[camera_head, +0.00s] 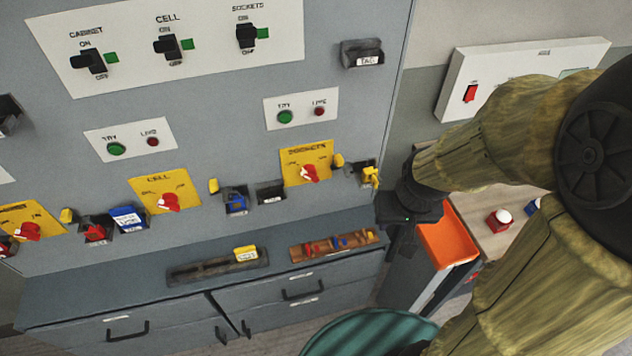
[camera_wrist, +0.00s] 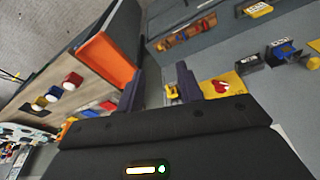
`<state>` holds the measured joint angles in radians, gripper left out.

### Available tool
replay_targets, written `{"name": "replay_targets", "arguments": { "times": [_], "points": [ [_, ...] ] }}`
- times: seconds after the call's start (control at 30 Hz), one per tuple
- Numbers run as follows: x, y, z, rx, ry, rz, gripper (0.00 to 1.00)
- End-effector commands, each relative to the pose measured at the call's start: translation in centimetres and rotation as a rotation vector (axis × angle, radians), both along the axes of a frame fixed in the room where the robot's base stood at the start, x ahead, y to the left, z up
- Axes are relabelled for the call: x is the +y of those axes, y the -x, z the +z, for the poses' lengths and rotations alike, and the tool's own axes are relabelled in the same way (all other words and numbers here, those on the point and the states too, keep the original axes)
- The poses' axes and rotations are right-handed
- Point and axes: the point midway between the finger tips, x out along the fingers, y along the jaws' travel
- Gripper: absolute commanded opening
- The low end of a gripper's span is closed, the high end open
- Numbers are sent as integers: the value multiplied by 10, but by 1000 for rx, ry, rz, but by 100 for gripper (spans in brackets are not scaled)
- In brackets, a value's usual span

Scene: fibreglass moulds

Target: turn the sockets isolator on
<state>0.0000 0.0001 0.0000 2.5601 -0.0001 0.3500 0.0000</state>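The sockets isolator is a yellow plate (camera_head: 318,152) labelled SOCKETS on the grey panel, with a red rotary handle (camera_head: 308,173). I cannot read clearly which mark the handle points to. The red handle also shows in the wrist view (camera_wrist: 220,87), right of my fingers. Higher up, a black switch (camera_head: 246,36) under a second SOCKETS label has a green square beside it. My gripper (camera_head: 393,240) is at the panel's right edge, right of and below the yellow plate. In the wrist view my gripper (camera_wrist: 158,84) is open, its two fingers apart, with nothing visibly held.
A yellow padlock (camera_head: 338,160) hangs beside the plate; a holder with a yellow item (camera_head: 371,176) is between plate and gripper. Trays (camera_head: 335,246) lie on the ledge below. An orange bin (camera_head: 446,240) is close right of my gripper. Similar isolators line the left.

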Motion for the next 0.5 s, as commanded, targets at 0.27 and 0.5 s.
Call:
{"name": "replay_targets", "arguments": {
  "times": [0.27,0.5],
  "points": [
    [2,-2,-4,-2,-1,8,60],
    [27,-25,-64,-37,5,130,81]
  ]
}}
